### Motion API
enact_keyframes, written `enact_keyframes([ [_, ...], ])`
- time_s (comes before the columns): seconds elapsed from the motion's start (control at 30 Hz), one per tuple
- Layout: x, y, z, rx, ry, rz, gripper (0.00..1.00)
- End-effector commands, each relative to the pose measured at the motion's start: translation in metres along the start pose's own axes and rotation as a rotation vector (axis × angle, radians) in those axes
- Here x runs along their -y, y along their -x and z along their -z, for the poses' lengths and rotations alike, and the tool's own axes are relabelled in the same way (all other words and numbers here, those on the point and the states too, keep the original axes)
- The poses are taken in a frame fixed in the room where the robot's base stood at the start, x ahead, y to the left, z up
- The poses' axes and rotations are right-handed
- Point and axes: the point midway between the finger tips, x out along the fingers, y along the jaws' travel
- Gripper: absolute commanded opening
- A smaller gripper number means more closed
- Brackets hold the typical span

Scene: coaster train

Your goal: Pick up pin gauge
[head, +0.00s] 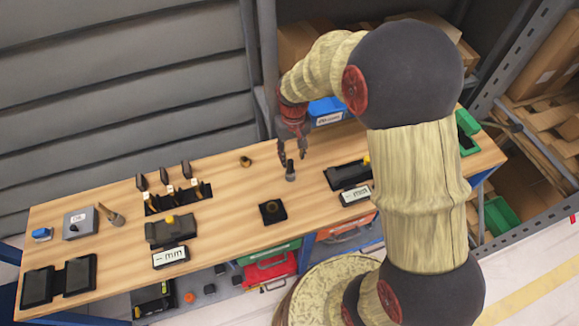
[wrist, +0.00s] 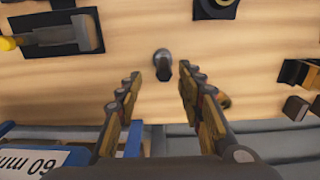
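A small dark grey upright pin on a round base, which looks like the pin gauge (head: 290,172), stands on the wooden bench in the head view. In the wrist view the pin gauge (wrist: 162,64) shows just beyond and between the fingertips. My gripper (head: 293,153) is open and points down over it, with one finger to each side. In the wrist view my gripper (wrist: 160,76) has a wide gap between its fingers and holds nothing. I cannot tell how far the fingertips are above the pin's top.
A black square block (head: 272,211) lies in front of the pin, and a small brass piece (head: 245,161) lies to its left. A black fixture (head: 348,175) with a label stands to its right. A blue bin (head: 326,110) is at the back. Bare wood surrounds the pin.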

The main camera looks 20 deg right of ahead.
Motion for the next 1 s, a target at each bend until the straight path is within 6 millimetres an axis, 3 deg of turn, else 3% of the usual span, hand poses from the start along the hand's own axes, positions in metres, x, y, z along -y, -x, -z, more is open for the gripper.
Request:
enact_keyframes([
  [0.4, 0.006, -0.049, 0.005, 0.001, 0.000, 0.000, 0.38],
  [0.63, 0.006, -0.050, 0.005, 0.000, 0.000, 0.000, 0.38],
  [1.0, 0.006, -0.049, 0.005, 0.000, 0.000, 0.000, 0.17],
])
